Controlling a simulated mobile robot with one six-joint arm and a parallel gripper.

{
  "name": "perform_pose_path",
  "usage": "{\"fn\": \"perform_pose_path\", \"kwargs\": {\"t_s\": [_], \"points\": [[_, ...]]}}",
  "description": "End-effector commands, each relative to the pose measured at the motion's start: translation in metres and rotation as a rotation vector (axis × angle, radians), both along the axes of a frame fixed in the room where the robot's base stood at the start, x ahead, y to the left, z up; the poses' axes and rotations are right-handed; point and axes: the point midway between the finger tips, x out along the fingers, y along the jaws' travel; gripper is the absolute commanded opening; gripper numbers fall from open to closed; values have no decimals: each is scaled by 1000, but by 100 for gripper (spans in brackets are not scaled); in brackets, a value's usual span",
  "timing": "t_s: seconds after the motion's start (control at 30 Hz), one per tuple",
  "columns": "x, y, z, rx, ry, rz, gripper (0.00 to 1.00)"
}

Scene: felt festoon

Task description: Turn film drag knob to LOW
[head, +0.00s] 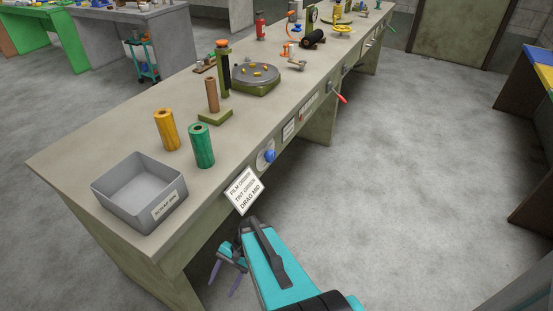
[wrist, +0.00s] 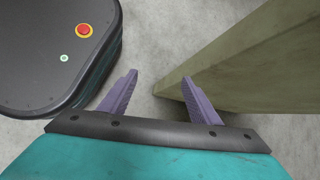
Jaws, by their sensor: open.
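The film drag knob (head: 269,156) is a blue knob on a pale round dial on the front edge of the long bench. The dial's markings are too small to read. A white card (head: 244,191) hangs just left of it and reads "FILM ORDER", a tint line with "GREEN", and "DRAG MID". My gripper (head: 226,276) is below and left of the knob, in front of the bench, apart from it. In the wrist view my gripper's two purple fingers (wrist: 159,94) are spread with nothing between them. The knob is not in the wrist view.
On the bench (head: 80,178) stand a grey scrap bin (head: 113,190), a yellow roll (head: 167,130), a green roll (head: 202,146) and a turntable (head: 255,78). A bench leg (wrist: 262,60) is close to the right finger. Floor right of the bench is clear.

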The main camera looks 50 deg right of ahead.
Motion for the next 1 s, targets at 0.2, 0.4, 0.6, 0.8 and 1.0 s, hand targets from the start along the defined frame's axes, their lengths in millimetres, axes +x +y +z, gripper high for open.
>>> {"fn": "perform_pose_path", "kwargs": {"t_s": [0.2, 0.4, 0.6, 0.8, 1.0], "points": [[32, -48, 29, 109, -15, -275, 57], [54, -100, 61, 221, -37, -507, 57], [66, -160, 98, 343, -71, -723, 57], [66, -226, 138, 474, -117, -920, 57], [52, -296, 181, 613, -178, -1093, 57]]}}
